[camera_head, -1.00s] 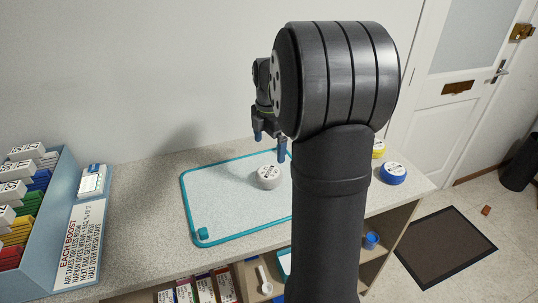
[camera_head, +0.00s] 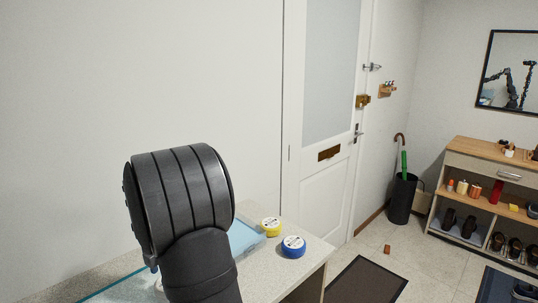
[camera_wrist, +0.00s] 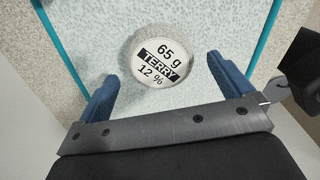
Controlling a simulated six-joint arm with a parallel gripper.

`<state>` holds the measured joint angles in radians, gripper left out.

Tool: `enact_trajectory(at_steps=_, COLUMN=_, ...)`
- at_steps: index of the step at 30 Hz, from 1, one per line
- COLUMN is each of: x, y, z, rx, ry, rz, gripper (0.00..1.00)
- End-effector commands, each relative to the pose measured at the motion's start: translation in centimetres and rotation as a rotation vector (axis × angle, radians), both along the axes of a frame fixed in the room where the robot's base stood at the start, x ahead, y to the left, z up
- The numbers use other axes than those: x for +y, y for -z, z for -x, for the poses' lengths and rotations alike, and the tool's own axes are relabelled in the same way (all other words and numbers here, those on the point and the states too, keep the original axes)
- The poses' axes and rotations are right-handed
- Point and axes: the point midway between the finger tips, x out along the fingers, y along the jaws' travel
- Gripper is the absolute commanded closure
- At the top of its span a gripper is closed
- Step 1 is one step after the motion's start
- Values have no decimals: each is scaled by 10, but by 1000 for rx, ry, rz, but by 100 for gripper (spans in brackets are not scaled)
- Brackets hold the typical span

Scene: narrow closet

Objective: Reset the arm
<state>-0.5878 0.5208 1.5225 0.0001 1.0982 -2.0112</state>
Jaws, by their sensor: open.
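In the wrist view my gripper (camera_wrist: 163,90) is open, its two blue fingers wide apart with nothing between them. A gap shows between the tub and both fingers. In the head view my dark arm stands at the lower left, and the gripper is hidden behind it or out of frame. The tub is mostly hidden there too.
A white door (camera_head: 330,130) is behind. A dark floor mat (camera_head: 364,284), an umbrella bin (camera_head: 401,199) and a shoe shelf (camera_head: 490,190) are at the right.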

Motion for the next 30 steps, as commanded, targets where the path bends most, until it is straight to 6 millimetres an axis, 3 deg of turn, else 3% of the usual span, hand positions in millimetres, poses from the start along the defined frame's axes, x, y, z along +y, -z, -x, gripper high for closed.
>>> enact_trajectory(at_steps=6, x=-1, y=44, z=1, rx=4, ry=0, rz=2, gripper=3)
enact_trajectory(at_steps=9, x=1, y=20, z=-1, rx=-4, ry=0, rz=-3, gripper=3)
enact_trajectory(at_steps=15, x=0, y=3, z=0, rx=-1, ry=0, rz=0, gripper=3)
enact_trajectory(at_steps=30, x=0, y=2, z=0, rx=1, ry=0, rz=1, gripper=3)
